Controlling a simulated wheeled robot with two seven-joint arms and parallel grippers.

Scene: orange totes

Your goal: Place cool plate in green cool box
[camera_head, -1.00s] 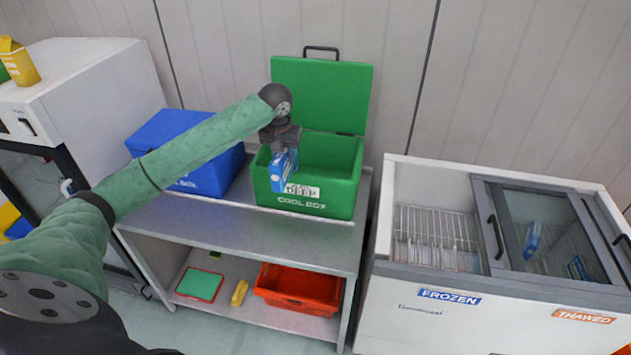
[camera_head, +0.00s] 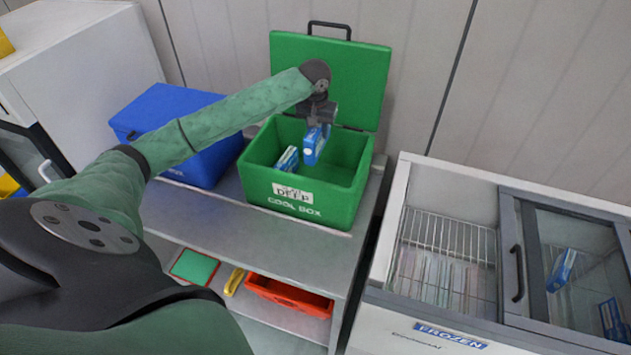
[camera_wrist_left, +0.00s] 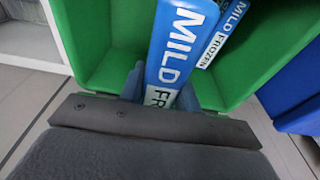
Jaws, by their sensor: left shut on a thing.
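The green cool box (camera_head: 300,205) stands on the metal bench with its lid (camera_head: 330,75) open against the wall. My left gripper (camera_head: 320,122) is over the box and shut on a blue and white cool plate (camera_head: 315,147), which hangs upright at the opening. In the left wrist view this plate (camera_wrist_left: 178,48) reads "MILD FROZEN" between the fingers. A second cool plate (camera_head: 288,159) stands tilted inside the box, left of the held one; it also shows in the wrist view (camera_wrist_left: 222,35). The held plate's lower end appears inside the box. My right gripper is not in view.
A blue cool box (camera_head: 178,130) stands left of the green one. At the right is a freezer with a "FROZEN" label (camera_head: 448,337), a wire rack (camera_head: 447,240) and sliding glass lid. A red crate (camera_head: 290,294) and green tray (camera_head: 195,267) lie on the shelf below.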

